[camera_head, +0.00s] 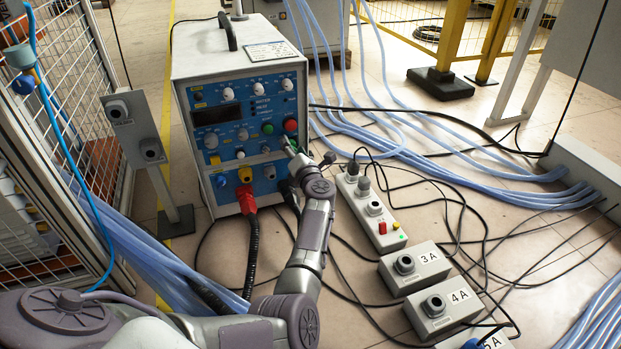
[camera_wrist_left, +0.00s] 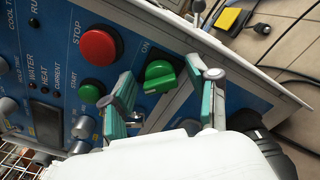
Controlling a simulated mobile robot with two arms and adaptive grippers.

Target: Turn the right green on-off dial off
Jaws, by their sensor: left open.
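The green on-off dial (camera_wrist_left: 160,75) sits on the heater's blue panel beside the label "ON". Its raised grip shows, but I cannot tell its exact setting. My left gripper (camera_wrist_left: 162,88) is open, with one finger on each side of the dial; I cannot tell whether either finger touches it. In the head view my left gripper (camera_head: 291,148) is at the right side of the heater's front panel and hides most of the dial. My right gripper is in neither view.
The red STOP button (camera_wrist_left: 98,46) and green START button (camera_wrist_left: 90,93) are close to the left gripper. The heater box (camera_head: 212,66) stands on the floor. Grey control boxes (camera_head: 414,268), cables and a wire cage (camera_head: 70,85) surround it.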

